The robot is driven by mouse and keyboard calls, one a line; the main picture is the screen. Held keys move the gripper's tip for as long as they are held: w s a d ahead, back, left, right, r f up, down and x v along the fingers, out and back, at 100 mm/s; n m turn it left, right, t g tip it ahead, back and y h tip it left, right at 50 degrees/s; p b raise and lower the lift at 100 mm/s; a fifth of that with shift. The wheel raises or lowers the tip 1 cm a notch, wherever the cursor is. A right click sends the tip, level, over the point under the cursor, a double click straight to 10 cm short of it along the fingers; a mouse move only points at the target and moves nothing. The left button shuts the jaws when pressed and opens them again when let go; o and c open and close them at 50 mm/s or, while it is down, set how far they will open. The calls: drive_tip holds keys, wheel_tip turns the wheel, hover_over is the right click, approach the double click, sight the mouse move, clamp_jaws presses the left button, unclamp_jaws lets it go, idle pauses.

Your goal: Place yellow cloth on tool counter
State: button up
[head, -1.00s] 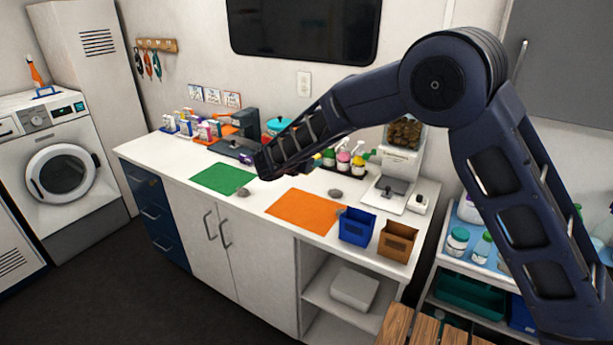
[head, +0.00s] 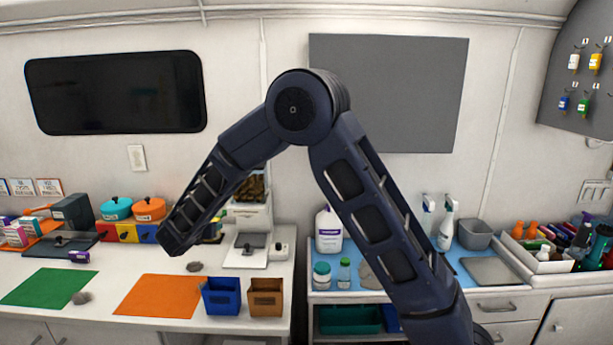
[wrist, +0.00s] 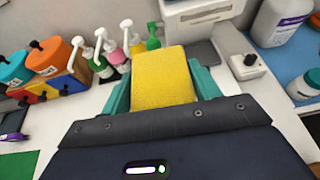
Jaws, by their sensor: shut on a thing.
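The yellow cloth (wrist: 163,78) looks like a thick folded pad in the wrist view. My gripper (wrist: 164,80) is shut on it, with a teal finger on each side. In the wrist view it is over the white counter (wrist: 95,101). In the head view my forearm hides the gripper and most or all of the cloth. The white counter (head: 103,301) with the green and orange mats is at left. A second counter with a blue top (head: 473,245) is at right. I cannot tell which is the tool counter.
A green mat (head: 48,287), an orange mat (head: 158,296), a blue bin (head: 221,297) and a brown bin (head: 266,297) occupy the left counter. A white dispenser (head: 250,222) stands behind. A grey tray (head: 492,271) and a white organizer (head: 545,262) are on the right counter.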

drive_tip(key=w+d+f+m+h, duration=0.1)
drive_tip(key=w+d+f, duration=0.3)
drive_tip(key=d, duration=1.1)
drive_tip(key=w+d+f+m+h, duration=0.15)
drive_tip(key=w+d, duration=0.45)
drive_tip(key=d, duration=0.9)
drive_tip(key=w+d+f+m+h, duration=0.1)
drive_tip(key=w+d+f, duration=0.3)
drive_tip(key=d, duration=1.1)
drive_tip(key=w+d, duration=1.1)
drive_tip(key=d, duration=0.5)
drive_tip(key=shift+w+g, duration=0.4)
drive_tip(key=shift+d+r+n, duration=0.1)
drive_tip(key=shift+r+n, duration=0.05)
drive_tip(key=shift+n, duration=0.1)
